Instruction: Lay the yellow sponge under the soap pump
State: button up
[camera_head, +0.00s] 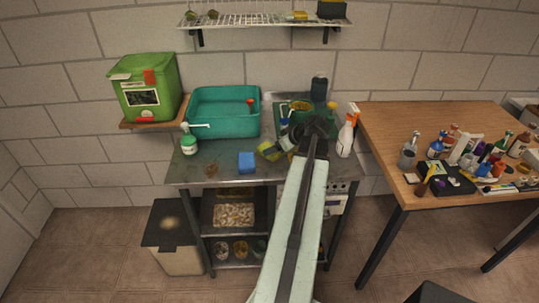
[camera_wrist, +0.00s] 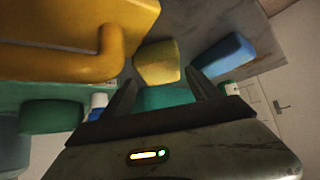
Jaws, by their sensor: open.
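The yellow sponge (camera_head: 269,151) lies on the metal bench, right of a blue block. In the wrist view the sponge (camera_wrist: 158,62) is just beyond my fingertips, between their lines, apart from them. The soap pump (camera_head: 189,144), a green and white bottle with a white spout pointing right, stands upright at the bench's left, in front of the teal basin. No sponge shows beneath it.
The blue block (camera_head: 247,162) lies between sponge and pump; it also shows in the wrist view (camera_wrist: 226,55). The teal basin (camera_head: 225,131) stands behind. A yellow vessel (camera_wrist: 75,30) is close to my gripper. A spray bottle (camera_head: 346,138) stands at the bench's right.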

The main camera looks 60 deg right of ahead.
jog(key=b+x, duration=0.2)
jog(key=x, duration=0.2)
jog(key=shift+s, duration=0.15)
jog(key=shift+w+f, duration=0.1)
jog(key=shift+w, duration=0.1)
jog(key=c, duration=1.2)
notch_tip(320, 180, up, 10)
jog(key=p, duration=1)
